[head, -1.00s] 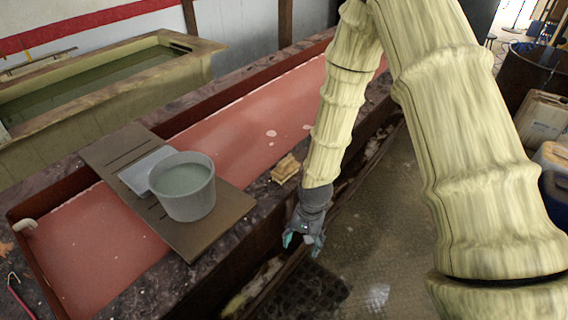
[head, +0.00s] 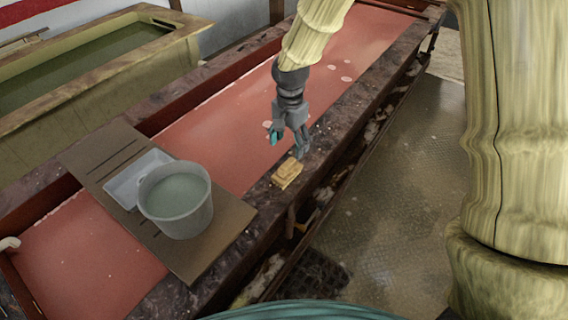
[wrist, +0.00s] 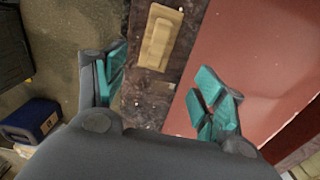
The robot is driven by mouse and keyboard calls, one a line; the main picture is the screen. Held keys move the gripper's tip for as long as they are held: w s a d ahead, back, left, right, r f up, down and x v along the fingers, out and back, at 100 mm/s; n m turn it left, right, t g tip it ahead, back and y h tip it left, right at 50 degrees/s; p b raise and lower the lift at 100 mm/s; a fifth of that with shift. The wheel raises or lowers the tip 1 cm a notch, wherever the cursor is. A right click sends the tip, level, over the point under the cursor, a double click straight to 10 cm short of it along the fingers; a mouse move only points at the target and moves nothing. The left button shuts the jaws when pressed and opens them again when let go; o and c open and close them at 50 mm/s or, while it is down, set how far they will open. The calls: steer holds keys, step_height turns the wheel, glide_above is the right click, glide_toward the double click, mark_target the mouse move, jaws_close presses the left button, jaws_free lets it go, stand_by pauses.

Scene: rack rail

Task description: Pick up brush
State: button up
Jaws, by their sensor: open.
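The brush (head: 287,173) is a small tan wooden block with a raised part on top. It lies on the dark stone rim of the red trough. It also shows in the wrist view (wrist: 159,38), at the top middle, lying lengthwise between the lines of my two fingers. My gripper (head: 287,143) is just above and behind the brush in the head view, pointing down. Its teal-padded fingers are spread apart in the wrist view (wrist: 162,93), with nothing between them but the rim below. The gripper appears apart from the brush.
A grey bucket (head: 176,215) of liquid and a white tray (head: 124,189) stand on a brown board (head: 226,229) across the trough. Open metal floor (head: 385,190) lies to the right.

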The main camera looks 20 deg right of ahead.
mark_target(288, 163)
steer(key=shift+s+f+p, duration=0.45)
steer(key=shift+s+f, duration=0.4)
steer(key=shift+s, duration=0.25)
steer(key=shift+f, duration=0.4)
steer(key=shift+w+a+f, duration=0.1)
steer(key=shift+w+f, duration=0.75)
steer(key=shift+f, duration=0.15)
steer(key=shift+s+a+f+p, duration=0.1)
steer(key=shift+s+f+p, duration=0.05)
steer(key=shift+s+p, duration=0.5)
steer(key=shift+a+f+p, duration=0.1)
steer(key=shift+f+p, duration=0.2)
steer(key=shift+p, duration=0.1)
steer(key=f, duration=0.1)
steer(key=f+p, duration=0.1)
steer(key=f, duration=0.1)
steer(key=shift+w, duration=0.3)
steer(key=shift+s+f, duration=0.2)
steer(key=shift+f, duration=0.1)
steer(key=shift+a+f, duration=0.1)
steer(key=shift+w, duration=0.1)
